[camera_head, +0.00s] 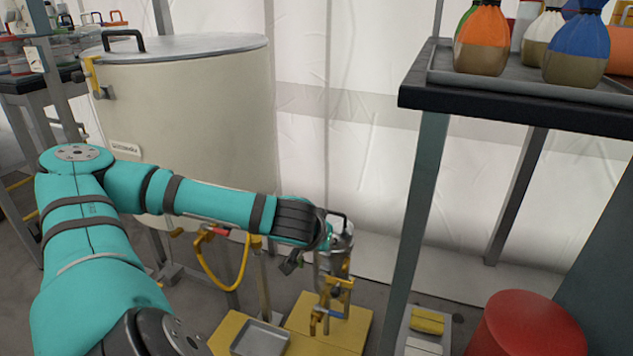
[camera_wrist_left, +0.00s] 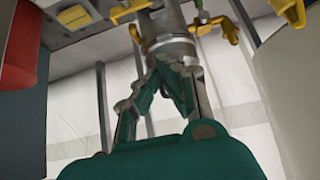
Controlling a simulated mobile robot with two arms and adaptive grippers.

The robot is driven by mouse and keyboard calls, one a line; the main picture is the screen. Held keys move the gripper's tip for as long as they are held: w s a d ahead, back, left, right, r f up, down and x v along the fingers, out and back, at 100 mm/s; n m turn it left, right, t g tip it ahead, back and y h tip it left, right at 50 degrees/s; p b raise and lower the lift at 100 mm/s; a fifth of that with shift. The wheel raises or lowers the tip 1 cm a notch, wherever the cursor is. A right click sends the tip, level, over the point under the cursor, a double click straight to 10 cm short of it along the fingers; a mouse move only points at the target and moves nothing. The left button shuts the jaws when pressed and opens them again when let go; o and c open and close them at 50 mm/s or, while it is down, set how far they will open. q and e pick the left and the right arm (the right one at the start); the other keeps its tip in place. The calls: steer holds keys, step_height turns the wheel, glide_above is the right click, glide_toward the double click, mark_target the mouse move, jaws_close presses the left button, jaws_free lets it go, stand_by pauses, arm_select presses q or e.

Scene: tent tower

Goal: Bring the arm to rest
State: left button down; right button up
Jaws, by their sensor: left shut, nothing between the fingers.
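My left arm (camera_head: 215,200) is teal and reaches in from the left, in front of the large cream tank. My left gripper (camera_head: 290,264) is at its end, dark and partly hidden behind the wrist. In the left wrist view the gripper (camera_wrist_left: 163,66) is shut and empty, with its fingers close together. A metal canister (camera_wrist_left: 172,38) shows just beyond the fingers there; in the head view the canister (camera_head: 340,262) stands right of the gripper. Whether they touch cannot be told. My right gripper is in neither view.
The cream tank (camera_head: 190,110) with a yellow hose (camera_head: 222,283) stands behind the arm. Yellow platforms with a metal tray (camera_head: 260,338) are below. A dark shelf (camera_head: 520,105) with tied bags is at right, above a red drum (camera_head: 528,325). White tent wall lies behind.

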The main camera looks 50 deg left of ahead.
arm_select(q)
steer(key=shift+s+d+f, duration=0.3)
steer(key=shift+s+d, duration=0.1)
steer(key=shift+s, duration=0.35)
steer(key=shift+s+d+f, duration=0.35)
steer(key=shift+s+d, duration=0.1)
steer(key=shift+s, duration=0.25)
steer(key=shift+s+d+f, duration=0.3)
steer(key=shift+s+d, duration=0.1)
steer(key=shift+s, duration=0.35)
